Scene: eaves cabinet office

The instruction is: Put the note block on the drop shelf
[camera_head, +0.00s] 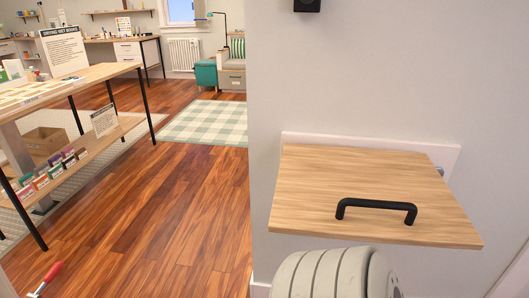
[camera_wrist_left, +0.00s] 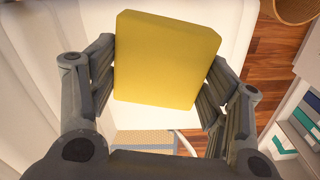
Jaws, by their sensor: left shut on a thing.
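The yellow note block (camera_wrist_left: 166,58) is a thick square slab in the left wrist view. My left gripper (camera_wrist_left: 160,75) is shut on it, with one finger against each side edge. The drop shelf (camera_head: 350,187) is a light wooden board with a black bar handle (camera_head: 376,206), folded out from the wall at the right of the head view. Its top is bare apart from the handle. The note block and the left gripper do not show in the head view. My right gripper is in neither view.
A rounded pale arm part of mine is just below the shelf's front edge. A wooden table (camera_head: 100,73) with a lower rack stands at the left. A woven basket (camera_wrist_left: 296,8) shows in the wrist view.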

